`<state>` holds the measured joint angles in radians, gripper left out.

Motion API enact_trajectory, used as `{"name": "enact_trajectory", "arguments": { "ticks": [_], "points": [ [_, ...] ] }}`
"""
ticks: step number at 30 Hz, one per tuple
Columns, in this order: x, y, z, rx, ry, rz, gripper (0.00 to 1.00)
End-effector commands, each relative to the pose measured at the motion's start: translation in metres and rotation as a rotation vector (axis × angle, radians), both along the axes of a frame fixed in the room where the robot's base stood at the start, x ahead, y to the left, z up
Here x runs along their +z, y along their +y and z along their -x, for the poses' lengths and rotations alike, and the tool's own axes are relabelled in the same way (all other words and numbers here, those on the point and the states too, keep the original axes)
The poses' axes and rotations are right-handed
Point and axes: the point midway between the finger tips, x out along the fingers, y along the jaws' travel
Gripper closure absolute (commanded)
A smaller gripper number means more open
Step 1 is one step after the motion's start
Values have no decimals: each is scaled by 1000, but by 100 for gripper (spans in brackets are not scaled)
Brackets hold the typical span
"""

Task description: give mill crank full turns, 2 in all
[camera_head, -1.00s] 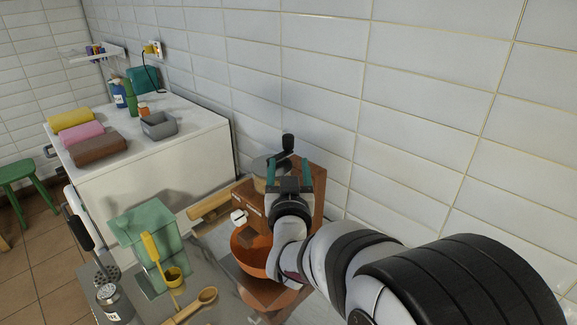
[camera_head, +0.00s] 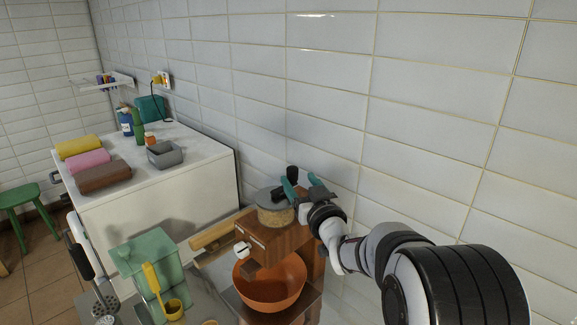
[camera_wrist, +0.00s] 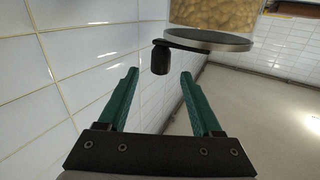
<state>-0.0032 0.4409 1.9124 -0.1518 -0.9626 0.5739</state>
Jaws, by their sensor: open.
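The mill (camera_head: 284,241) is a wooden box with a clear hopper (camera_head: 275,214) of pale grain and a grey lid on top. Its crank ends in a black upright knob (camera_head: 292,174), which also shows in the wrist view (camera_wrist: 160,60). My gripper (camera_head: 301,181) is at the right of the mill's top, its two teal fingers open and empty. In the wrist view the gripper (camera_wrist: 159,74) points at the knob, which appears in line with the gap, around or just beyond the fingertips; contact is not visible. The crank arm is partly hidden in the head view.
An orange bowl (camera_head: 270,286) sits below the mill's front. A green box-shaped container (camera_head: 150,262) and a yellow ladle (camera_head: 155,285) stand at its left. The tiled wall (camera_head: 350,130) is close behind. A white counter (camera_head: 140,190) with towels is at the back left.

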Motion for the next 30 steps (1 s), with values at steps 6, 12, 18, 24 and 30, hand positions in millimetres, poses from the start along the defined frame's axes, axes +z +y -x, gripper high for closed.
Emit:
{"name": "enact_trajectory", "arguments": {
  "ticks": [6, 12, 18, 24, 30],
  "points": [
    [-1, 17, -52, 1, 0, 1, 34],
    [0, 24, -77, 0, -1, 1, 34],
    [0, 26, -82, 0, 0, 1, 34],
    [0, 26, -82, 0, 0, 1, 46],
    [0, 26, -82, 0, 0, 1, 82]
  ]
}}
